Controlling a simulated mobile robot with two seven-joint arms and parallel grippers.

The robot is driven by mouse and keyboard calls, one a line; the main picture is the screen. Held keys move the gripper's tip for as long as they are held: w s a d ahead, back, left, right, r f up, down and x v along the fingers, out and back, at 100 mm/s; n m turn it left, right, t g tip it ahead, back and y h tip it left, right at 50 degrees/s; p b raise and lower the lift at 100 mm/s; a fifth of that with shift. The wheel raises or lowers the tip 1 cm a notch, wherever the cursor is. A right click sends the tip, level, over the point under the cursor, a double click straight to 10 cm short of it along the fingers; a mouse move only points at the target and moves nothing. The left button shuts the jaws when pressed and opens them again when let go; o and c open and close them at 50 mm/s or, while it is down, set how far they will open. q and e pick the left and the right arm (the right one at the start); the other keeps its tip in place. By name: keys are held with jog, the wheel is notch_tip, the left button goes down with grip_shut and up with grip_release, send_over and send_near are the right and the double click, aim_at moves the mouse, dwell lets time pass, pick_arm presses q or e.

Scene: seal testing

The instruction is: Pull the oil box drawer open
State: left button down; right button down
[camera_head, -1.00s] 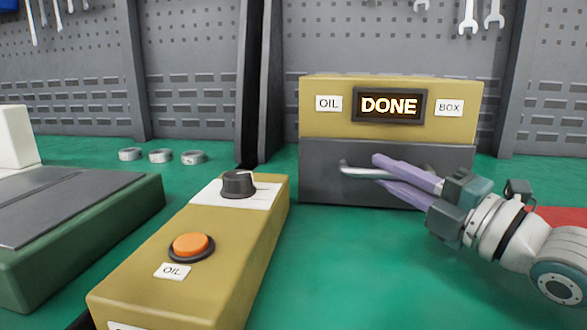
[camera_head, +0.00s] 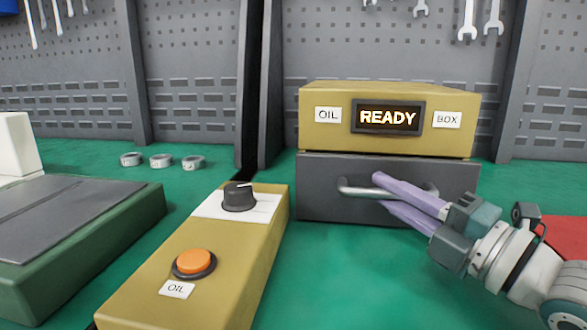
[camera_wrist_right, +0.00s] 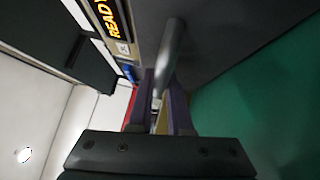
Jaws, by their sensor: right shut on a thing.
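The oil box (camera_head: 317,136) stands at the back right, with a yellow top and a lit display (camera_head: 388,117) reading READY. Its grey drawer (camera_head: 320,205) is below the yellow top, and the drawer front sticks out a little in front of it. The drawer has a silver bar handle (camera_head: 357,190). My right gripper (camera_head: 381,192) is shut on the handle, its purple fingers above and below the bar. In the right wrist view the handle (camera_wrist_right: 170,50) runs between the fingers. My left gripper is not in view.
A yellow control box (camera_head: 215,245) with an orange button (camera_head: 194,262) and a black knob (camera_head: 239,196) stands left of the drawer. Several metal rings (camera_head: 161,158) lie farther left, behind a green device (camera_head: 95,225). The green table before the drawer is clear.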

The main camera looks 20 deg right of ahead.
jog(key=s+a+p, duration=0.1)
jog(key=s, duration=0.1)
jog(key=s+a+p, duration=0.2)
jog(key=s, duration=0.1)
jog(key=s+a+p, duration=0.1)
jog(key=s+p, duration=0.1)
jog(key=shift+s+a+r, duration=0.35)
jog(key=s+a+p, duration=0.1)
jog(key=s+a, duration=0.1)
jog(key=s, duration=0.1)
jog(key=s+a+p, duration=0.1)
jog(key=s+a, duration=0.1)
jog(key=s, duration=0.2)
jog(key=s+a+p, duration=0.1)
jog(key=s+a, duration=0.1)
jog(key=s, duration=0.1)
jog(key=shift+s+a+f, duration=0.3)
jog(key=shift+s, duration=0.05)
jog(key=c, duration=0.8)
grip_release()
jog(key=shift+c, duration=0.2)
jog(key=b+v, duration=0.1)
jog(key=v, duration=0.9)
